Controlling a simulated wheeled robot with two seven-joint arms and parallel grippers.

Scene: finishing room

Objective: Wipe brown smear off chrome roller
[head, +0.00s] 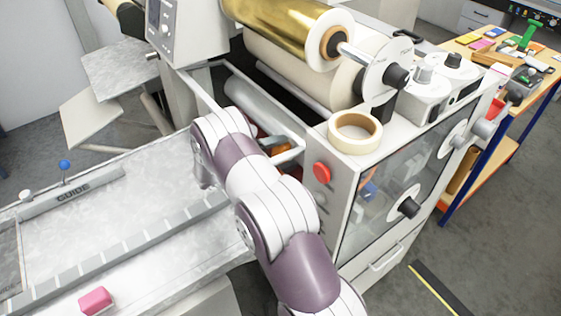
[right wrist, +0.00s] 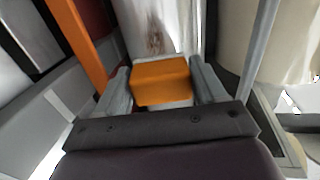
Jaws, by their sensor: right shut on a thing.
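My right gripper (right wrist: 160,72) is shut on an orange block (right wrist: 160,84), which sits between its two grey fingers in the right wrist view. A pale, shiny roller (right wrist: 178,22) lies just beyond the block. A brown smear (right wrist: 155,38) shows on the roller, straight ahead of the block. I cannot tell whether the block touches the roller. In the head view the roller (head: 258,104) lies in the machine's opening, and my right arm hides part of it and most of the gripper. My left gripper is not in view.
An orange bar (right wrist: 76,42) stands left of the gripper and a grey rod (right wrist: 262,45) right of it. A gold foil roll (head: 285,28) lies above the opening. A tape roll (head: 355,132) and red button (head: 321,173) are close right. A pink block (head: 96,300) lies on the feed table (head: 150,225).

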